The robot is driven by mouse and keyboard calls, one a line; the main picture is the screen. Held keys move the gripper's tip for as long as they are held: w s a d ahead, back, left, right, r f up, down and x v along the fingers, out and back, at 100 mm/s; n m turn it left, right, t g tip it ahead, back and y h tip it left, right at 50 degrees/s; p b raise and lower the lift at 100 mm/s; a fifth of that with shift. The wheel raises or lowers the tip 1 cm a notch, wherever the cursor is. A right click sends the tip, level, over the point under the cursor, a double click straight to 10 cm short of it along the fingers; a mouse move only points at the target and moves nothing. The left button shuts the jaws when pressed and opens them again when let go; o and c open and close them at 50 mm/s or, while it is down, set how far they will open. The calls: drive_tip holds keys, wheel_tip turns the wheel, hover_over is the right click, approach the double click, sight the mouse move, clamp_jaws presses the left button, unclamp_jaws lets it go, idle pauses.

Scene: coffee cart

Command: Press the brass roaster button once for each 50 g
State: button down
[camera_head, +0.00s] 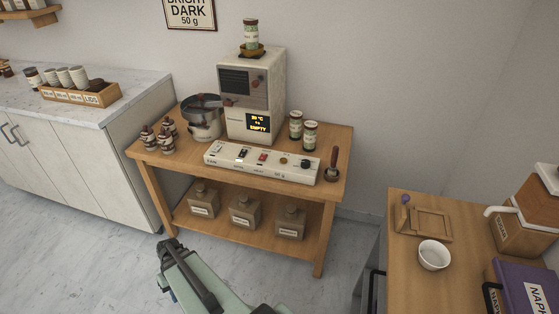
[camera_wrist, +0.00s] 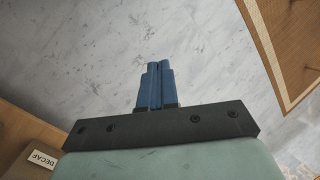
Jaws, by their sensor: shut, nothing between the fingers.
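The roaster (camera_head: 251,97) stands on the wooden cart (camera_head: 330,180), its small display reading EMPTY in its lower line. In front of it lies a white control panel (camera_head: 225,162) with several controls in a row. A small brass button (camera_head: 283,161) sits right of a red switch (camera_head: 263,157), with a dark knob (camera_head: 305,163) further right. A wall sign (camera_head: 190,13) reads BRIGHT, DARK and 50 g. My gripper shows its blue fingers (camera_wrist: 155,85) shut together and empty in the wrist view, above the grey floor. In the head view my arm is low in front of the cart, apart from the panel.
Jars (camera_head: 303,131) stand right of the roaster, and a metal pan-like vessel (camera_head: 203,118) and small dark bottles (camera_head: 158,138) stand left. A wooden-handled tool (camera_head: 333,162) stands at the cart's right end. Labelled canisters (camera_head: 245,211) fill the lower shelf. A second table (camera_head: 400,255) stands right.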

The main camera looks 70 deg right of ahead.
drive_tip(key=w+d+r+m+t, duration=0.15)
drive_tip(key=d+r, duration=0.25)
drive_tip(key=d, duration=0.5)
drive_tip(key=d+r+m+t, duration=0.1)
drive_tip(key=d+r+t, duration=0.1)
drive_tip(key=d+r, duration=0.45)
drive_tip(key=s+d+r+m+t+h, duration=0.1)
drive_tip(key=s+d+r, duration=0.4)
drive_tip(key=d, duration=0.4)
drive_tip(key=s+d+r+m+t+h, duration=0.1)
drive_tip(key=s+d+r, duration=0.4)
drive_tip(key=d, duration=0.5)
drive_tip(key=s+d+r+m+t+h, duration=0.2)
drive_tip(key=s+d+r, duration=0.3)
drive_tip(key=d+r, duration=0.3)
drive_tip(key=shift+d+r+t+h, duration=0.1)
drive_tip(key=shift+d+t+h, duration=0.35)
drive_tip(key=shift+d, duration=0.55)
wheel_tip(320, 180, up, 11)
drive_tip(key=m+h, duration=0.1)
drive_tip(key=h, duration=0.2)
hover_over(286, 160)
drive_tip(key=shift+a+t, duration=0.15)
drive_tip(key=shift+t, duration=0.15)
drive_tip(key=shift+f, duration=0.2)
drive_tip(key=shift+f, duration=4.3)
drive_tip(key=shift+f, duration=0.15)
drive_tip(key=shift+f, duration=0.3)
